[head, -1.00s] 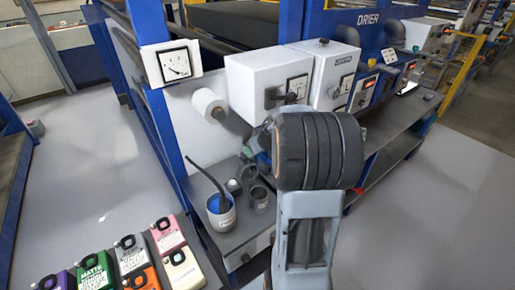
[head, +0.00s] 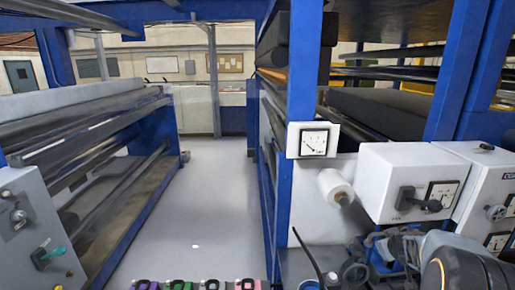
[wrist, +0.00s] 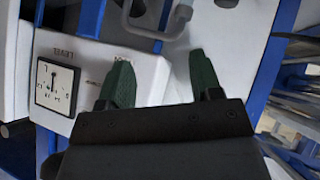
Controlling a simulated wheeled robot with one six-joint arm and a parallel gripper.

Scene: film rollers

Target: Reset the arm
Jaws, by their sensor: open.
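My gripper (wrist: 159,58) shows in the wrist view with two dark green fingers spread apart. It is open, with nothing between the fingers. A white box (wrist: 150,75) with a "LEVEL" gauge (wrist: 56,88) lies beyond the left finger. I cannot tell whether the finger touches it. In the head view, part of my arm (head: 462,268) is at the lower right, in front of the control boxes. My gripper cannot be made out there.
White control boxes (head: 402,178) and a wall gauge (head: 313,143) are at the right. A white roll (head: 333,184) sticks out beside them. Blue roller frames stand on both sides, with a clear grey floor (head: 200,190) between. Several coloured packs (head: 180,285) show at the bottom edge.

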